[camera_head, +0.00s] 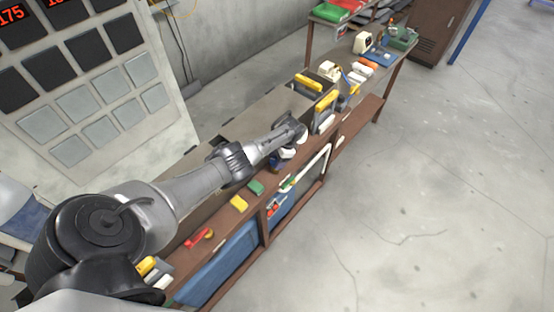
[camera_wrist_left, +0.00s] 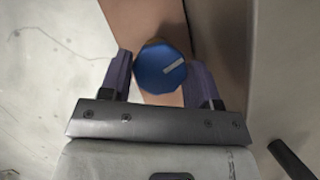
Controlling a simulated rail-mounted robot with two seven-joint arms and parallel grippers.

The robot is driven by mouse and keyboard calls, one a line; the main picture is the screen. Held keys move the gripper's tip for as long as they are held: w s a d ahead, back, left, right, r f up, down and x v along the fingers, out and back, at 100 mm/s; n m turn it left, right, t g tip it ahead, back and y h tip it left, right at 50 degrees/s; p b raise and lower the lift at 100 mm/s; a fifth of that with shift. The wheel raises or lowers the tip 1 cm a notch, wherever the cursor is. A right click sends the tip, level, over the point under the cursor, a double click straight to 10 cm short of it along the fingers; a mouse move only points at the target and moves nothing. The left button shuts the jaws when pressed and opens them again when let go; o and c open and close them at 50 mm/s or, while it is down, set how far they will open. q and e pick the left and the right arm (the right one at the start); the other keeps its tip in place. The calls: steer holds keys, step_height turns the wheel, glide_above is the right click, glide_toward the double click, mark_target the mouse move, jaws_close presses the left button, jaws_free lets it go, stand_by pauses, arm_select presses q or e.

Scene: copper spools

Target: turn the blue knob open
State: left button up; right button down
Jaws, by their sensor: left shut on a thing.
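The blue knob (camera_wrist_left: 163,64) shows in the left wrist view as a round, faceted cap with a short pale line, which slants slightly up to the right. My left gripper (camera_wrist_left: 161,84) has one dark finger on each side of the knob and is shut on it. In the head view my left arm reaches over the workbench, and the left gripper (camera_head: 281,160) is at the bench's middle. The knob is mostly hidden there by the gripper. My right gripper is in neither view.
The long brown workbench (camera_head: 225,215) carries a green block (camera_head: 256,187), a yellow block (camera_head: 239,202) and a red tool (camera_head: 199,237). Yellow-handled items (camera_head: 326,99) stand just beyond the gripper. The concrete floor (camera_head: 430,190) to the right is clear.

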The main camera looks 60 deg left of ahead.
arm_select(q)
steer(key=shift+r, duration=0.1)
stand_by(0.4)
steer(key=o, duration=0.9)
steer(key=v, duration=1.3)
steer(key=shift+w+r+p, duration=0.15)
steer(key=shift+r+p, duration=0.2)
steer(key=shift+f, duration=0.1)
